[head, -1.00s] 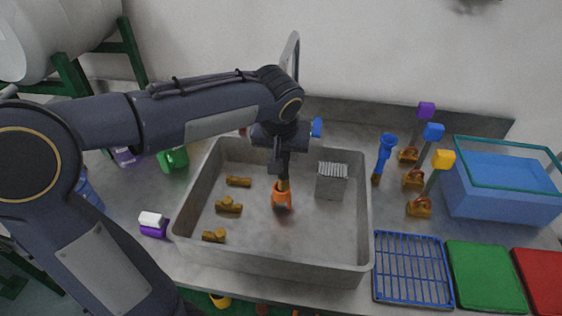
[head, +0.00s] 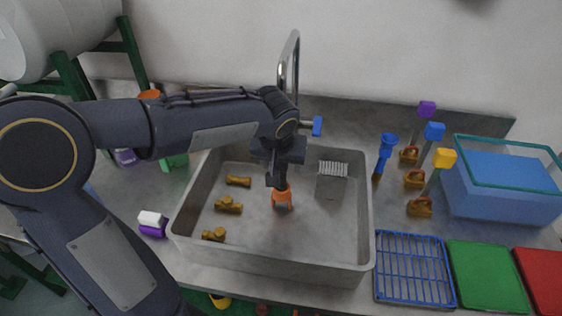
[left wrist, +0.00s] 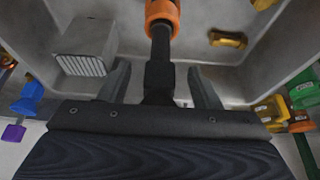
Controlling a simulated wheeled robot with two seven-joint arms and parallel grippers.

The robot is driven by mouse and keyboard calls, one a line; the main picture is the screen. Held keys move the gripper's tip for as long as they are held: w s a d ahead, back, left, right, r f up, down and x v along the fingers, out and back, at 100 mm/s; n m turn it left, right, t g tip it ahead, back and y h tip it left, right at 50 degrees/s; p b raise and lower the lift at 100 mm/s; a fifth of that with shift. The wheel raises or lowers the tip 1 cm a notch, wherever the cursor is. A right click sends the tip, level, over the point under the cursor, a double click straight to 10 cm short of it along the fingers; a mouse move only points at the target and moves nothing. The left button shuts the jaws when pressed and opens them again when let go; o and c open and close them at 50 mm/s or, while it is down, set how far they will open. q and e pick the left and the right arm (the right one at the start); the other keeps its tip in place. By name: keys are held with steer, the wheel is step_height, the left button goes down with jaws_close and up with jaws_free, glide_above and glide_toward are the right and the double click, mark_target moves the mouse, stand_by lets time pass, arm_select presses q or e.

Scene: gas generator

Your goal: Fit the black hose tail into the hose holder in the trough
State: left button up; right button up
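The black hose tail (left wrist: 160,60) runs down the middle of the left wrist view to an orange collar (left wrist: 162,12). The orange collar (head: 282,196) also shows in the head view, low in the grey trough. My left gripper (head: 279,180) points down just above it. In the left wrist view, my left gripper (left wrist: 160,82) has its fingers apart, one on each side of the black tail, with gaps visible. A grey ribbed block (head: 331,184) stands right of the collar in the trough (head: 268,262). I cannot tell which part is the hose holder. My right gripper is out of view.
Several brass fittings (head: 229,205) lie in the left part of the trough. A tap (head: 290,65) rises behind it. A blue rack (head: 412,270), green board (head: 485,277) and blue bin (head: 505,190) are at the right. A white and purple block (head: 152,223) is left.

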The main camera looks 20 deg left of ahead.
arm_select(q)
steer(key=shift+r+p, duration=0.3)
steer(key=shift+s+r, duration=0.1)
steer(key=shift+r, duration=0.2)
steer(key=v, duration=1.1)
steer(key=s+f+h, duration=0.2)
steer(key=s+f, duration=0.3)
steer(key=s, duration=0.4)
steer(key=s+f+m+t+h, duration=0.1)
steer(key=s+f+h, duration=0.2)
steer(key=s+f, duration=0.3)
steer(key=s, duration=0.3)
steer(key=shift+d+f+p, duration=0.2)
steer(key=shift+d+p, duration=0.05)
steer(key=shift+p, duration=0.05)
